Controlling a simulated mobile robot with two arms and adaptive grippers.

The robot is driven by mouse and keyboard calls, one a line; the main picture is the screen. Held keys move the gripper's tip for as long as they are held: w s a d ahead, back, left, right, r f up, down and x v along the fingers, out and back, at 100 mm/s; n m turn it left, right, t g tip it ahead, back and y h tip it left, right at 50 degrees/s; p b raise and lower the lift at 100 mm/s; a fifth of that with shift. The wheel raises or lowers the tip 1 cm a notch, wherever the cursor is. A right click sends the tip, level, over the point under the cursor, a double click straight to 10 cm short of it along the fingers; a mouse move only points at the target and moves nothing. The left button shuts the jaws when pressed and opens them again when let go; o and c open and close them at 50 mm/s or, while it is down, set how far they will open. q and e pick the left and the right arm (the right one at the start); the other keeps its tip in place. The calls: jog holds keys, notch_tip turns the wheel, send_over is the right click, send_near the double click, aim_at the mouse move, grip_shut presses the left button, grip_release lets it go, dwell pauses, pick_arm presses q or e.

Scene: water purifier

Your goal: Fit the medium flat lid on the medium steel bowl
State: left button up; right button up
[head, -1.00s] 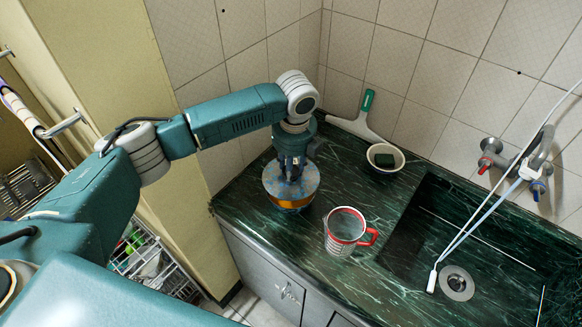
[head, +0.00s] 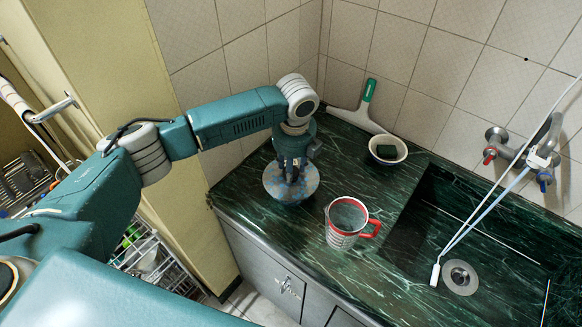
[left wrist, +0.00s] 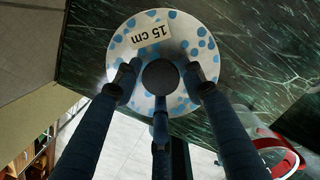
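A flat round lid (head: 276,190) with blue spots on a pale ground lies level at the left part of the counter, under my left gripper (head: 291,178). In the left wrist view the lid (left wrist: 207,58) carries a "15 cm" label and a dark round knob (left wrist: 160,77). There my left gripper (left wrist: 160,80) has its fingers spread around the knob, with pale gaps between fingertips and knob. No steel bowl can be made out; anything under the lid is hidden by it. My right gripper is in neither view.
A clear measuring jug (head: 347,223) with a red rim and handle stands right of the lid. Behind are a white bowl (head: 388,150) with a dark green sponge and a green-handled squeegee (head: 367,98). The sink (head: 430,215) is at the right; the counter's front edge is close.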

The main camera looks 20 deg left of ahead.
pick_arm(q)
jog(key=shift+o, duration=1)
jog(key=shift+r, duration=0.2)
notch_tip(320, 180, up, 12)
jog(key=s+d, duration=0.1)
jog(key=shift+s+f, duration=0.15)
jog(key=shift+f, duration=0.1)
